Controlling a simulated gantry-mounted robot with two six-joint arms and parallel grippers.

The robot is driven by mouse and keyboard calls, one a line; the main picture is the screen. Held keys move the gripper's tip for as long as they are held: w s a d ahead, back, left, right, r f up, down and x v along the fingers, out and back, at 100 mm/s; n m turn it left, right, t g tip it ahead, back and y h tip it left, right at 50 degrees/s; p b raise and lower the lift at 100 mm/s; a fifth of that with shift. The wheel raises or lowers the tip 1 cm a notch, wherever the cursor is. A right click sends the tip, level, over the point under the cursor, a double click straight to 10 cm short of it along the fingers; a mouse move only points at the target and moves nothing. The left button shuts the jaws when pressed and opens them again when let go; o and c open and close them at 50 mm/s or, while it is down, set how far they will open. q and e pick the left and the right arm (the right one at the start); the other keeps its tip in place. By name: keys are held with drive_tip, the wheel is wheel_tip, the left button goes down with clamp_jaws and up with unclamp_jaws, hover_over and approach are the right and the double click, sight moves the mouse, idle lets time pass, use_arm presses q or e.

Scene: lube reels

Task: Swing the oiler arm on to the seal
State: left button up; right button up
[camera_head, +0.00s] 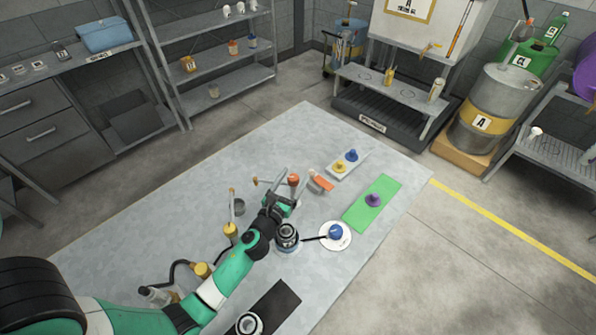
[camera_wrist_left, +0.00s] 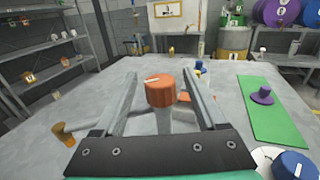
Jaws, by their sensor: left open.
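My left gripper (camera_head: 288,183) is open over the table, on the green arm. An orange round knob (camera_wrist_left: 161,90) on a grey post stands between its two open fingers in the left wrist view, with a gap on both sides. The knob (camera_head: 293,179) also shows by the fingertips in the head view. I cannot tell for certain which part is the oiler arm or which is the seal. A thin upright rod with an orange tip (camera_head: 232,205) stands left of the gripper. My right gripper is not in view.
A white round dish (camera_head: 346,246) with a blue knob lies near a metal reel-like part (camera_head: 287,238). A green mat (camera_head: 358,215) carries a purple knob (camera_head: 374,200). A pale tray (camera_head: 334,171) holds yellow and blue knobs. The table's far right corner is clear.

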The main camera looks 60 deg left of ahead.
use_arm(q)
drive_tip(key=x, duration=0.3)
drive_tip(key=shift+w+a, duration=0.1)
drive_tip(key=shift+w, duration=0.05)
clamp_jaws()
idle(1.3)
